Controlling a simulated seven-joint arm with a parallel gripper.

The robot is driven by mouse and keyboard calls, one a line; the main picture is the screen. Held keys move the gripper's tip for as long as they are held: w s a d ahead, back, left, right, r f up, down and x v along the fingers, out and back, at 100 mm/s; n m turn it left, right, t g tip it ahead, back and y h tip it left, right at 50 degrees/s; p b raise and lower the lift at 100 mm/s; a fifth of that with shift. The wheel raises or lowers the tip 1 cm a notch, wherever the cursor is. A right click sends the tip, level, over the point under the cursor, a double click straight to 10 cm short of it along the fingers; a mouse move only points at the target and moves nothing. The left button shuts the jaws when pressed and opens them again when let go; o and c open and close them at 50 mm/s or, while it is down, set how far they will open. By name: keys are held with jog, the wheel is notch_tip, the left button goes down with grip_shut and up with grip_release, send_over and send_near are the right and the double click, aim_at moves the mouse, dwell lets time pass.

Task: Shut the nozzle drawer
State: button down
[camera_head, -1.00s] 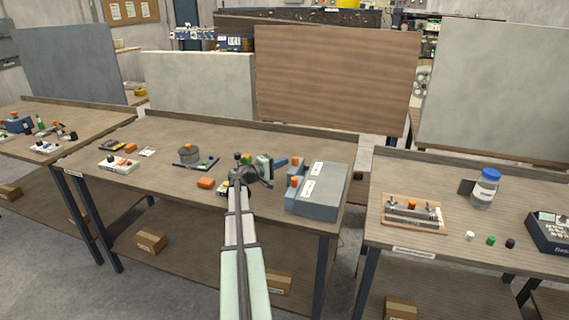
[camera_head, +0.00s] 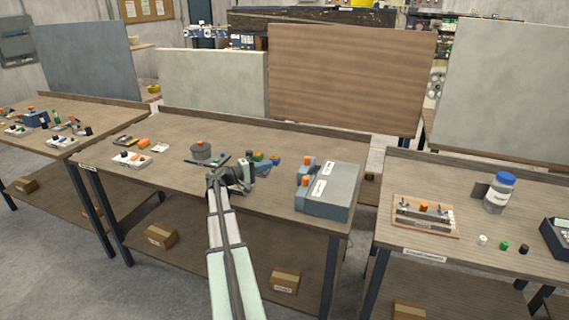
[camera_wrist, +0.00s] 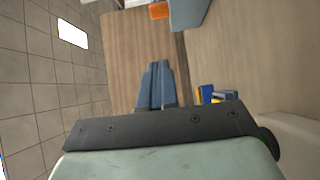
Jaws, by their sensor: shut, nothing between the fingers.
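A grey box (camera_head: 333,192) stands at the front right of the middle table. Two blue-grey drawer parts with orange knobs (camera_head: 306,181) show on its left side. The labels on its top are too small to read, so I cannot tell which drawer is the nozzle drawer. My gripper (camera_wrist: 158,66) is shut and empty, its blue fingers together in the wrist view. In the head view it is left of the box and apart from it. In the wrist view part of the box (camera_wrist: 188,12) and an orange knob (camera_wrist: 159,10) show at the top edge, beyond the fingertips.
Small blue and yellow items lie behind the gripper. A white block (camera_head: 131,159) and orange piece (camera_head: 143,142) lie farther left. The table front between block and box is mostly clear.

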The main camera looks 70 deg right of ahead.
aim_at(305, 161)
jog(key=w+d+m+g+y, duration=0.1)
jog(key=w+d+g+y, duration=0.1)
jog(key=d+m+y, duration=0.1)
jog(key=d, duration=0.1)
jog(key=shift+w+d+f+m+g, duration=0.1)
jog(key=shift+w+m+g, duration=0.2)
jog(key=shift+w+g, duration=0.1)
jog(key=shift+w+d+f+m+g+y, duration=0.2)
jog(key=shift+d+m+g+y, duration=0.1)
jog(key=shift+m+g+y, duration=0.15)
jog(key=x, duration=0.9)
jog(key=shift+s, duration=0.2)
jog(key=shift+s+a, duration=0.1)
jog(key=shift+s, duration=1.1)
jog(key=shift+s+a, duration=0.15)
jog(key=shift+s, duration=0.9)
jog(key=shift+s, duration=2.3)
